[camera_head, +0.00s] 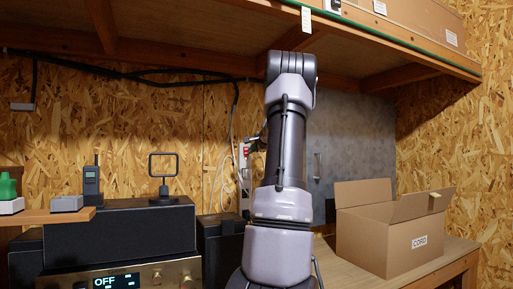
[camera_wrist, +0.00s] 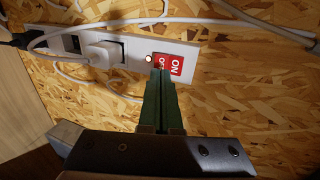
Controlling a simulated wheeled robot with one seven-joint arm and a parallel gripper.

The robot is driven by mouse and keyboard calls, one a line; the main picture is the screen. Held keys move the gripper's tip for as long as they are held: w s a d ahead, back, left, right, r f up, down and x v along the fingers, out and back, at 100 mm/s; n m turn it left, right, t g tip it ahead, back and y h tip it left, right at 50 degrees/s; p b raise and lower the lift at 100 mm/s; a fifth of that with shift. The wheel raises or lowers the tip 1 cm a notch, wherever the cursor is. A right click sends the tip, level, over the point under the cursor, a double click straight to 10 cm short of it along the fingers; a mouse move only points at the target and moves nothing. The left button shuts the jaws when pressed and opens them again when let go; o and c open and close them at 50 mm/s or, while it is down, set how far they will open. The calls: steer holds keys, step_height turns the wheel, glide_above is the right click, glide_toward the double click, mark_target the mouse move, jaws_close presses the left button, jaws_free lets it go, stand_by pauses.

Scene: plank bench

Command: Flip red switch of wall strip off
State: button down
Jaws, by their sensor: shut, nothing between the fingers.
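The white wall strip (camera_wrist: 188,45) is fixed to the chipboard wall and shows tilted in the wrist view. Its red switch (camera_wrist: 175,66) sits at the right end, with "ON" readable and a second label partly hidden by a fingertip. A small round light (camera_wrist: 149,59) beside the switch looks bright. My gripper (camera_wrist: 160,76) is shut and empty, its dark green fingertips overlapping the switch's lower left edge in the picture; I cannot tell if they touch it. In the head view the strip (camera_head: 243,178) shows left of my arm, which hides part of the gripper.
A white plug (camera_wrist: 104,54) sits in the strip, and white cables (camera_wrist: 235,22) run around it. In the head view an open cardboard box (camera_head: 380,240) stands to the right, dark equipment (camera_head: 120,238) to the left, and a shelf (camera_head: 180,42) hangs above.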

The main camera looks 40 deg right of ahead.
mark_target(247, 154)
steer(key=shift+x, duration=1.35)
steer(key=shift+w+f, duration=0.15)
steer(key=shift+w, duration=0.1)
steer(key=shift+s, duration=0.1)
